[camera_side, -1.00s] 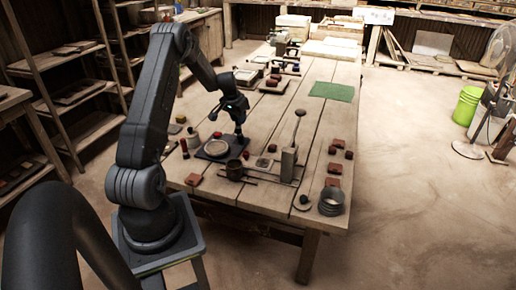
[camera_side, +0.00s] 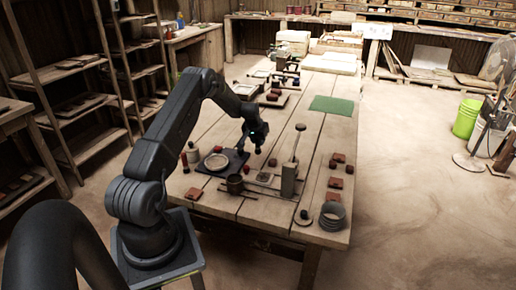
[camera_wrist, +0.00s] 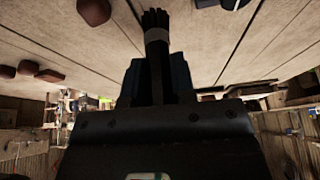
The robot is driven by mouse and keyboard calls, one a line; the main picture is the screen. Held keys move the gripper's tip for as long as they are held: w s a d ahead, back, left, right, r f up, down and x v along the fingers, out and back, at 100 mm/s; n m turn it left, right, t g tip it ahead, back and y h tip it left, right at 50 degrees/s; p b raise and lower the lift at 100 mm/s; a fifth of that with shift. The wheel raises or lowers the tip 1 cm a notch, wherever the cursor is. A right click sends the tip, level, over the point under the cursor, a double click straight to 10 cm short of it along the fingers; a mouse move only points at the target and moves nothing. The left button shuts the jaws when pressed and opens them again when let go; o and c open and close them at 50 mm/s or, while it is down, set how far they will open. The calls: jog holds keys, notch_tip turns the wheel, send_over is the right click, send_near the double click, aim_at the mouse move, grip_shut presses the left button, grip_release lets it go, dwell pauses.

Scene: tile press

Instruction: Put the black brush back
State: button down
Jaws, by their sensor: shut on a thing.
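The black brush (camera_wrist: 155,20) shows in the wrist view with dark bristles at the top and a pale grey band below them. Its dark handle runs down between the two fingers of my gripper (camera_wrist: 157,80). My gripper is shut on the handle. In the side view my gripper (camera_side: 257,145) is above the table, by the right edge of a dark mat (camera_side: 236,167). The brush is hard to make out there against the dark fingers. I cannot tell whether it touches anything.
A round pale plate (camera_side: 215,162) lies on the mat. Small red-brown blocks (camera_side: 335,182) and a coil (camera_side: 332,215) are at the right. A green sheet (camera_side: 331,105) lies farther back.

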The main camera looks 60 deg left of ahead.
aim_at(258, 147)
jog(key=shift+f, duration=1.9)
jog(key=shift+f, duration=0.2)
jog(key=c, duration=1)
grip_release()
jog(key=shift+o, duration=0.2)
